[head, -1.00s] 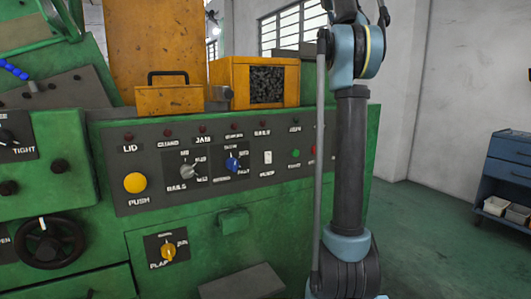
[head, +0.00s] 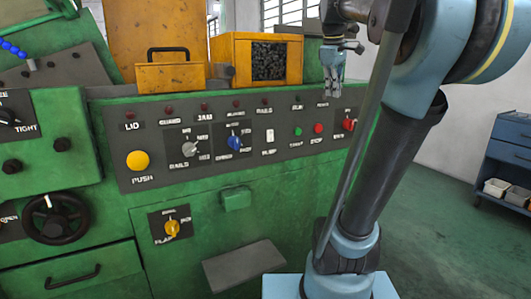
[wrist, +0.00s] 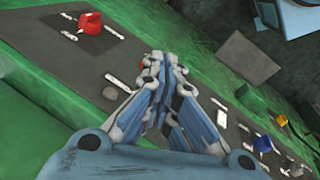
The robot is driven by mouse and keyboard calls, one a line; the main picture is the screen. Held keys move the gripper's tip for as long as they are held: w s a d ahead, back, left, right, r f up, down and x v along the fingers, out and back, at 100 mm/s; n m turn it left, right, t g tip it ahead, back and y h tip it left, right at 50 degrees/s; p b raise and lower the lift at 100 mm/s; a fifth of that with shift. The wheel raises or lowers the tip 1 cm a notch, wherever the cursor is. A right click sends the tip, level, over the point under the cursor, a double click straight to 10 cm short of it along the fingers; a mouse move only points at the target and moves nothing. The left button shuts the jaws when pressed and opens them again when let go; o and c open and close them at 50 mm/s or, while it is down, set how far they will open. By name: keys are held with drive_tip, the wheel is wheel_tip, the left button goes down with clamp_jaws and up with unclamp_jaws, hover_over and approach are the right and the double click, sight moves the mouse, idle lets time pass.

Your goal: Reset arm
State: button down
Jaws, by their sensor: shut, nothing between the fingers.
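My gripper (head: 333,82) shows in the head view at the upper right of the control panel (head: 130,179), pointing down in front of the machine. In the wrist view my gripper (wrist: 168,75) has its fingers together, with nothing between them. My arm (head: 385,165) stands bent at the right of the head view and hides part of the machine's right end. The wrist view shows the panel tilted, with the red knob (wrist: 91,23) at upper left of the fingers.
The green machine carries a yellow button (head: 138,160), a blue knob (head: 235,143), a handwheel (head: 56,219) and an orange box of dark pieces (head: 224,48). A grey plate (head: 243,265) juts out below. A blue cabinet (head: 508,150) stands right, with open floor before it.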

drive_tip(key=s+a+f+m, duration=0.1)
drive_tip(key=s+f+m, duration=0.2)
drive_tip(key=s+f, duration=0.4)
drive_tip(key=s+a+f+m+y, duration=0.1)
drive_tip(key=s+f+m, duration=0.2)
drive_tip(key=f, duration=1.5)
drive_tip(key=s+a+f+m, duration=0.2)
drive_tip(key=s+f+m, duration=0.1)
drive_tip(key=s+f, duration=0.8)
drive_tip(key=shift+f+g+y, duration=0.3)
drive_tip(key=shift+f, duration=0.55)
drive_tip(key=shift+a, duration=0.1)
drive_tip(key=shift+w+f, duration=0.2)
drive_tip(key=shift+w, duration=0.2)
